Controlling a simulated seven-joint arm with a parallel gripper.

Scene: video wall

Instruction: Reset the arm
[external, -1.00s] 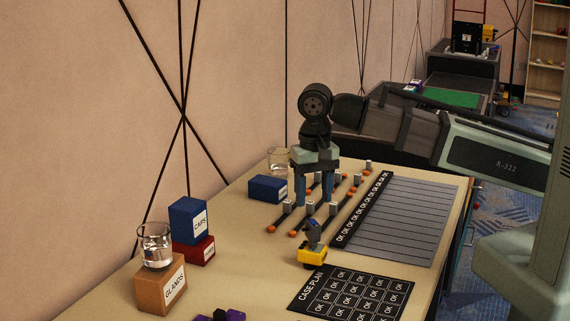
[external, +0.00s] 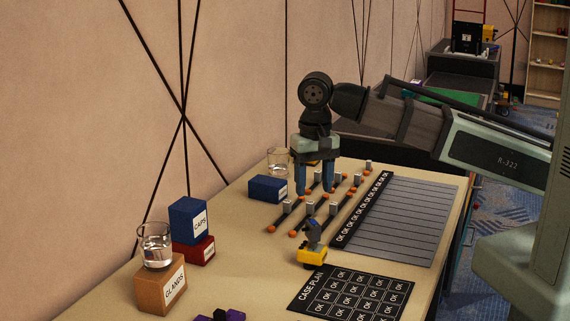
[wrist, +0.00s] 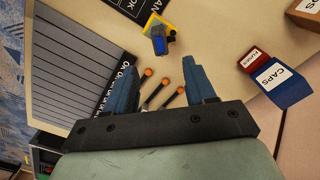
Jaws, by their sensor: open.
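My gripper (external: 314,190) is open and points down over the table, with its two blue fingers apart. Nothing shows between the fingers in the external view. In the wrist view my gripper (wrist: 158,70) also shows open, with dark rods with orange ends (wrist: 164,84) visible below and between the fingers. My gripper hangs above the group of dark rods with orange ends and grey blocks (external: 287,208). The exact height above them is hard to tell.
A yellow-and-grey device (external: 312,252) stands in front of the rods. Blue boxes (external: 268,189), a red box (external: 195,250), a brown box with a glass (external: 162,288) and another glass (external: 277,160) line the wall side. A grey ruled panel (external: 405,220) and black case plan sheet (external: 350,292) lie flat.

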